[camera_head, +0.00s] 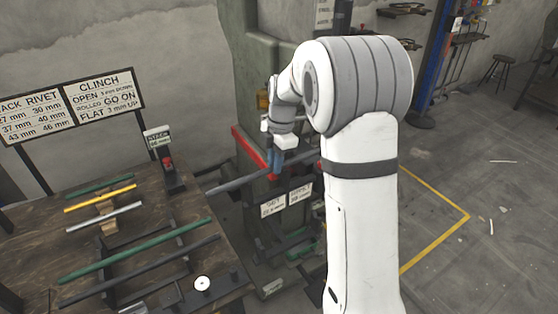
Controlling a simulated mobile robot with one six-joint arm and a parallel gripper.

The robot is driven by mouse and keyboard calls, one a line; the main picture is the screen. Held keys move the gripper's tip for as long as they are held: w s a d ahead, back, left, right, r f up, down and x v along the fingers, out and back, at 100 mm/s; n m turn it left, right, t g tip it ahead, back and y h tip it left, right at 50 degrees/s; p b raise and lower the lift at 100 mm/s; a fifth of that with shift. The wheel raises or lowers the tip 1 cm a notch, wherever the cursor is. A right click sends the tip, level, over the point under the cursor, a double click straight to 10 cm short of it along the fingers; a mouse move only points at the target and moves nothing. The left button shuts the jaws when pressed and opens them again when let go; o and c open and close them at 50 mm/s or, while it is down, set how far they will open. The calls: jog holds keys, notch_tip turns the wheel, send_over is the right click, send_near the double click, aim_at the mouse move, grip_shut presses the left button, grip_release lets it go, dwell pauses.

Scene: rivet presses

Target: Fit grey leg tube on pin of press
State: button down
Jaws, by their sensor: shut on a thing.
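My gripper (274,170) hangs from my white arm in front of the press and is shut on the grey leg tube (232,183). The tube lies roughly level, with its left end sticking out toward the bench and its right part running behind my arm. The press (262,75) is a tall grey-green machine with a red strip on its front. I cannot make out the pin, and my gripper and arm cover much of the press front. I cannot tell whether the tube touches the press.
A wooden bench (150,207) at left bears green, yellow, silver and dark tubes on supports. A small stand (168,172) with a sign stands at its back right. A rivet chart (70,108) stands behind. Open floor (480,215) with a yellow line lies at right.

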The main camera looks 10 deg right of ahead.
jog(key=c, duration=1.3)
grip_release()
jog(key=shift+r, duration=0.25)
notch_tip(320, 180, up, 4)
jog(key=p, duration=0.3)
jog(key=shift+f, duration=0.2)
jog(key=s+a+b, duration=0.1)
jog(key=s, duration=0.4)
jog(key=s+a+b, duration=0.1)
jog(key=s, duration=0.4)
jog(key=s+a+b, duration=0.1)
jog(key=s, duration=0.3)
jog(key=shift+s+a, duration=0.4)
